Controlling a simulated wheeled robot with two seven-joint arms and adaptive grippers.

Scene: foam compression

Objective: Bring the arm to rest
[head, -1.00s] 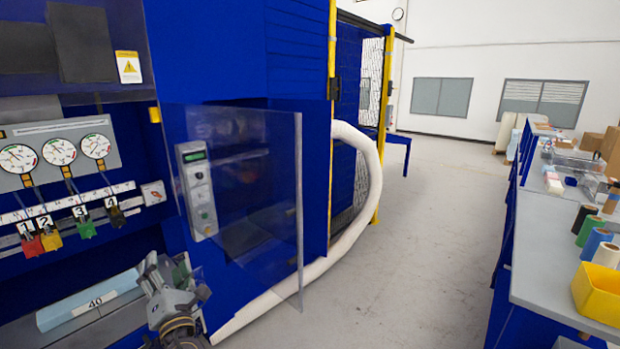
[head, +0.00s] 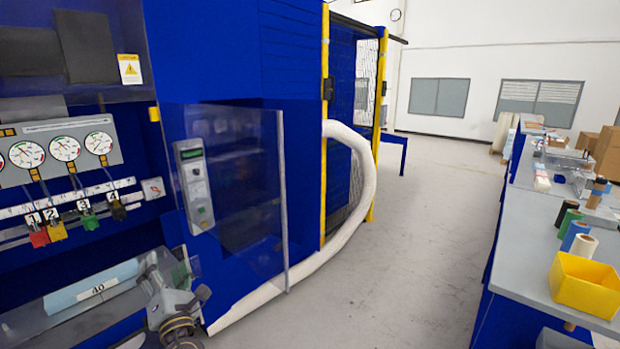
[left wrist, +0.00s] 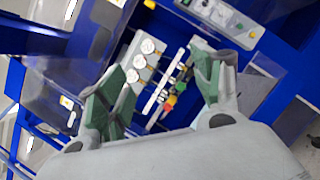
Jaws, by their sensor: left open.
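My left gripper (head: 167,272) shows at the bottom of the head view, in front of the blue machine (head: 290,100) and right of a light-blue foam block (head: 88,290) marked 40. In the left wrist view its two green-padded fingers (left wrist: 160,92) are spread wide with nothing between them. Beyond them the gauges (left wrist: 140,62) and coloured locks (left wrist: 170,103) of the machine show, out of contact. The foam block lies on a grey surface inside the machine. My right gripper is in neither view.
A clear door panel (head: 235,190) stands open just right of the gripper. A white hose (head: 365,190) curves down to the floor. A grey workbench (head: 540,215) at right carries a yellow bin (head: 583,287) and several rolls. The floor between is clear.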

